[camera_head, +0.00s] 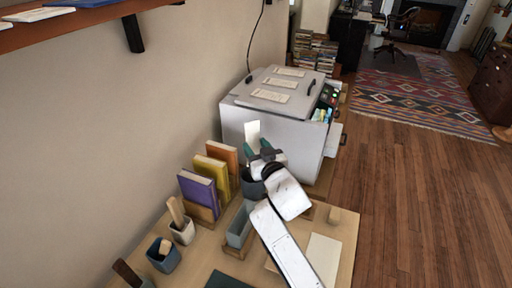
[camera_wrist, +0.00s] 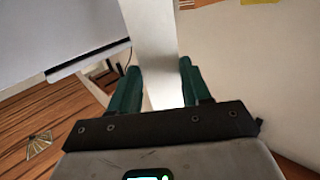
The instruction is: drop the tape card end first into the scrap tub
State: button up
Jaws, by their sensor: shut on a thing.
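The tape card is a plain white strip (camera_head: 252,132) that stands upright above my gripper (camera_head: 259,147) in the head view. In the wrist view, the strip (camera_wrist: 155,45) runs away from me between the two green fingers (camera_wrist: 159,70), which are shut on it. The card is above the desk, apart from the tub. The inside of the tub is hidden.
A grey printer (camera_head: 240,128) stands close behind my gripper. Upright books (camera_head: 198,189) are to the left, with a blue-grey bin (camera_head: 240,226) and small cups (camera_head: 182,231) nearer. The wall borders the desk's left.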

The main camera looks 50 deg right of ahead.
notch_tip(320, 180, down, 9)
jog(key=b, duration=0.8)
jog(key=shift+b, duration=0.4)
jog(key=o, duration=1.1)
jog(key=shift+r+p, duration=4.3)
jog(key=shift+r, duration=0.7)
